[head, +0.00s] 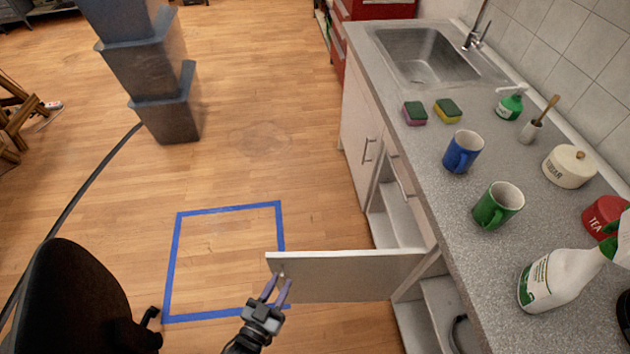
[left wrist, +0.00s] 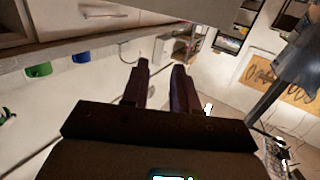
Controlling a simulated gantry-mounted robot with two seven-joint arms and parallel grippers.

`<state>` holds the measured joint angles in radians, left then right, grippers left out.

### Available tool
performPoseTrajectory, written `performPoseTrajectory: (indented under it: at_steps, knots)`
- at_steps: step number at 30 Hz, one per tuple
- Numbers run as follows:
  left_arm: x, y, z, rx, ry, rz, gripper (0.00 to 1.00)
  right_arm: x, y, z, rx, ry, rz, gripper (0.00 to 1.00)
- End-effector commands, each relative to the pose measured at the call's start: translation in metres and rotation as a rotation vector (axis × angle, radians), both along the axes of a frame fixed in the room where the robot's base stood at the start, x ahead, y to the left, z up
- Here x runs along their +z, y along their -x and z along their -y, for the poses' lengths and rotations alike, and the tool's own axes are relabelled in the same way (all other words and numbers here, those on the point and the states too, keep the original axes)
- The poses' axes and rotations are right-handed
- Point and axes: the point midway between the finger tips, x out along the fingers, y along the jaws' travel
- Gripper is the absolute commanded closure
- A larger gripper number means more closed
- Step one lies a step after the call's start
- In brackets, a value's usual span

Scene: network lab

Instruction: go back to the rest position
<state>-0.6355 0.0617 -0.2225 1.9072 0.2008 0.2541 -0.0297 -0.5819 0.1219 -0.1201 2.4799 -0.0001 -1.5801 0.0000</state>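My left gripper (head: 279,287) is low at the bottom middle of the head view, by the free end of an open cabinet door (head: 345,277). Its two fingers are apart, and no object shows between them. In the left wrist view the fingers (left wrist: 162,85) also stand apart with an empty gap. Whether a finger touches the door cannot be told. The door swings out from the counter's lower cabinet, over the floor. My right gripper is in neither view.
The counter (head: 440,165) on the right holds a blue mug (head: 463,151), a green mug (head: 498,206), sponges, canisters and a spray bottle (head: 560,280). A blue tape square (head: 222,208) marks the floor. Grey bins (head: 165,110) stand behind; a black chair-like object (head: 75,300) stands front left.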

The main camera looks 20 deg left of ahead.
Motion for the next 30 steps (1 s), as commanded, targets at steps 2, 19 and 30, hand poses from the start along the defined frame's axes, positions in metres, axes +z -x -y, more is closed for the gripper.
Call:
performPoseTrajectory:
  at_steps: [2, 19, 30]
  knots:
    - [0.023, -0.018, -0.006, -0.016, 0.000, -0.081, 0.71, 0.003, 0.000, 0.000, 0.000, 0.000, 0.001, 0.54]
    - [0.066, 0.042, -0.024, -0.100, -0.105, -0.899, 0.71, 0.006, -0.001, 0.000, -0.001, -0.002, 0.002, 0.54]
    - [0.100, 0.095, -0.030, -0.097, -0.140, -1.202, 0.71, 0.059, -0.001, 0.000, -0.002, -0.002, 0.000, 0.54]
